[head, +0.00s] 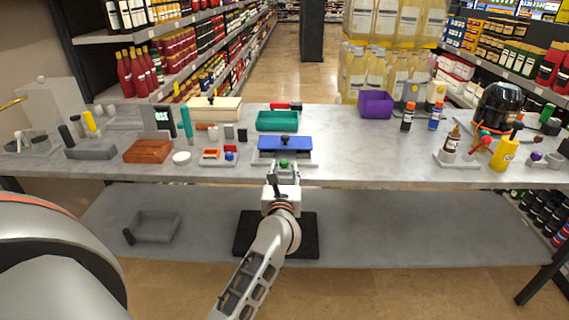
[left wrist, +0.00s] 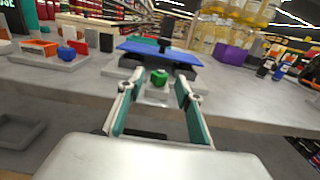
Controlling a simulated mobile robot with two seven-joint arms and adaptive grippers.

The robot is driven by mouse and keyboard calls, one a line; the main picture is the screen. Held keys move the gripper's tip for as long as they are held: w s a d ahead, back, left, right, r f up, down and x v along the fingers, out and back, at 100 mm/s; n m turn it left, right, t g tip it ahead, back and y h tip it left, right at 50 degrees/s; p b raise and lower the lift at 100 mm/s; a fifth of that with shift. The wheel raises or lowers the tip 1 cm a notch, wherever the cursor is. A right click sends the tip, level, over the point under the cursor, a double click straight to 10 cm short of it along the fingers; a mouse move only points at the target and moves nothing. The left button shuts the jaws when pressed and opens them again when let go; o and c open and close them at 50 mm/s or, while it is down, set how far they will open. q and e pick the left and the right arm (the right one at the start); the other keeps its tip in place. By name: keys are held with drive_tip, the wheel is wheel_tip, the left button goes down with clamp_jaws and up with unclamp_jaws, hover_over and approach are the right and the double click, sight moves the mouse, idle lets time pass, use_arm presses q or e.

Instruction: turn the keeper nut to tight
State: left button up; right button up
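A small green nut-like knob (head: 284,163), which I take for the keeper nut, sits at the front of a grey fixture (head: 303,158) under a blue plate (head: 285,143). It also shows in the left wrist view as a green block (left wrist: 159,77). My left gripper (head: 284,175) is in front of it at the table's front edge. In the left wrist view its fingers (left wrist: 155,88) are spread apart and empty, with the green knob just beyond and between the tips. No contact shows. My right gripper is not in view.
A teal tray (head: 277,121) and a purple bin (head: 375,104) stand behind. Bottles and a black pot (head: 500,105) are at the right. The table right of the fixture is clear.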

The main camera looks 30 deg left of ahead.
sight(284, 165)
use_arm(q)
drive_tip(key=shift+x, duration=1.25)
drive_tip(key=shift+w+a, duration=0.3)
drive_tip(key=shift+w, duration=0.2)
clamp_jaws()
